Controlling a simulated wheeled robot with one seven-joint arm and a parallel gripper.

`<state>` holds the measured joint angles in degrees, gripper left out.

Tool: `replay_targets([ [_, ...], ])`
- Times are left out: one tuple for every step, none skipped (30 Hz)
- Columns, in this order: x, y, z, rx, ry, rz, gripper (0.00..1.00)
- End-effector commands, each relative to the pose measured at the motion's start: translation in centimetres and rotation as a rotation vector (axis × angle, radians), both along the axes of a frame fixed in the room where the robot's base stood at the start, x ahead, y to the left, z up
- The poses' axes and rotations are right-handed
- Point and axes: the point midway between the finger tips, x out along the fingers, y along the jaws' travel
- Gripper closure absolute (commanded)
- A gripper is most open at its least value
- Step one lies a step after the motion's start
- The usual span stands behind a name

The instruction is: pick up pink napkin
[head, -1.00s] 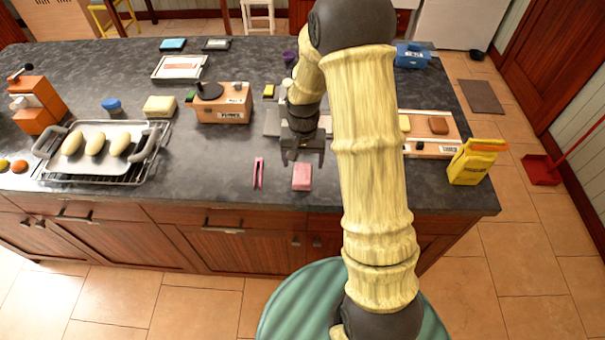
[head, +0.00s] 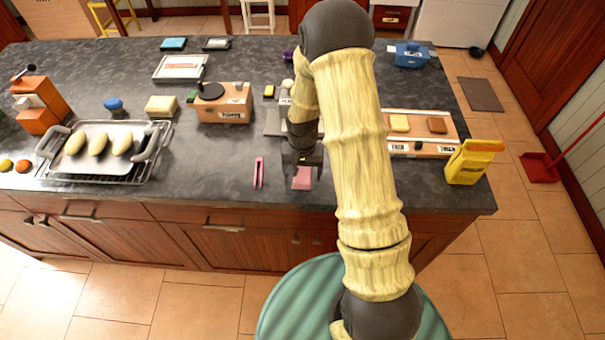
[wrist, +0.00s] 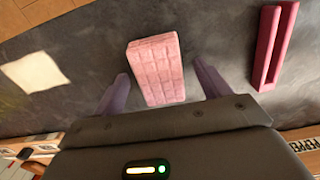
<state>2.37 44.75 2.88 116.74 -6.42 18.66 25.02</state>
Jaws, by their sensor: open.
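The pink napkin (head: 302,179) is a folded, quilted block lying on the dark countertop near its front edge. In the wrist view the napkin (wrist: 156,69) lies just ahead of and partly between the fingers, its near end between the fingertips. My gripper (head: 302,168) is low over the far end of the napkin in the head view. In the wrist view my gripper (wrist: 158,82) is open, with one purple finger on each side and a gap to the napkin. Whether the fingertips are at counter height is hard to tell.
A wooden box marked pepper (head: 222,105) and a tray rack (head: 100,150) stand further left. A yellow bag (head: 470,163) stands at the right.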

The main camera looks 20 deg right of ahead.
Motion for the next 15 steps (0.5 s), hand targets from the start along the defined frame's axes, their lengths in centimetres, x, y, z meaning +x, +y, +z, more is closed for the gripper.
replay_targets([
  [0.01,0.01,0.01,0.000,0.000,0.000,0.25],
  [0.00,0.01,0.01,0.000,0.000,0.000,0.25],
  [0.00,0.01,0.01,0.000,0.000,0.000,0.25],
  [0.01,0.01,0.02,0.000,0.000,0.000,0.25],
  [0.01,0.01,0.02,0.000,0.000,0.000,0.25],
  [0.01,0.01,0.02,0.000,0.000,0.000,0.25],
  [0.01,0.01,0.03,0.000,0.000,0.000,0.25],
  [0.01,0.01,0.03,0.000,0.000,0.000,0.25],
  [0.01,0.01,0.03,0.000,0.000,0.000,0.27],
  [0.01,0.01,0.03,0.000,0.000,0.000,0.32],
  [0.01,0.01,0.03,0.000,0.000,0.000,0.38],
  [0.01,0.01,0.03,0.000,0.000,0.000,0.46],
  [0.01,0.01,0.04,0.000,0.000,0.000,0.52],
  [0.01,0.01,0.04,0.000,0.000,0.000,0.58],
  [0.01,0.01,0.04,0.000,0.000,0.000,0.66],
])
